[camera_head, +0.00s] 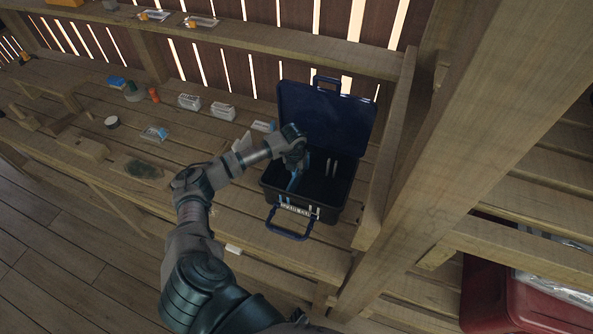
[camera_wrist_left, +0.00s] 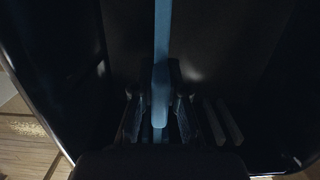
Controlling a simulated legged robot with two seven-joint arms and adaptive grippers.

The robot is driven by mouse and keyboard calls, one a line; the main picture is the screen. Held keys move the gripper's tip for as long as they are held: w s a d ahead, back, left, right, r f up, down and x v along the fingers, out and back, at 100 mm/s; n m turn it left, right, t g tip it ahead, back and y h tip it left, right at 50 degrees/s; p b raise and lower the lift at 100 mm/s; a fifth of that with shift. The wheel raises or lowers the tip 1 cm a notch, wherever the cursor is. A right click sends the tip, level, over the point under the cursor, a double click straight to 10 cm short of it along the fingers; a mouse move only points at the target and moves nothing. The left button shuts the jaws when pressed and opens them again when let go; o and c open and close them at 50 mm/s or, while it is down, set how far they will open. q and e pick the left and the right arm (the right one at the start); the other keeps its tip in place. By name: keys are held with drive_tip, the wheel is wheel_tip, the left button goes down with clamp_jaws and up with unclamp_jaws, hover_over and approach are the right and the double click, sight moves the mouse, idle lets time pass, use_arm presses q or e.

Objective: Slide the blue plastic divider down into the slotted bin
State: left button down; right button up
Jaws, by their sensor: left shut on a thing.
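The slotted bin (camera_head: 318,207) is a dark box on the bench in the head view, with its dark blue lid (camera_head: 340,118) swung up at the back and a blue handle at its front. My left gripper (camera_head: 293,168) reaches into the bin's open top from the left. In the left wrist view it (camera_wrist_left: 160,112) is shut on the blue plastic divider (camera_wrist_left: 161,45). The divider (camera_head: 294,182) also shows as a blue strip below the gripper in the head view. Pale slot ribs (camera_wrist_left: 222,122) show right of the fingers. Whether the divider's lower edge sits in a slot is hidden. My right gripper is out of view.
Small white boxes (camera_head: 222,111) and a blue-and-white packet (camera_head: 155,133) lie on the wooden bench left of the bin. A thick wooden post (camera_head: 440,150) stands close to the right. A red bin (camera_head: 505,285) sits on a lower shelf at right.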

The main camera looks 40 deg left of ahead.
use_arm(q)
drive_tip(key=c, duration=1.1)
unclamp_jaws()
drive_tip(key=r, duration=0.4)
drive_tip(key=s+r, duration=0.1)
drive_tip(key=r, duration=0.6)
drive_tip(key=shift+s+d+r, duration=0.2)
drive_tip(key=shift+r, duration=0.15)
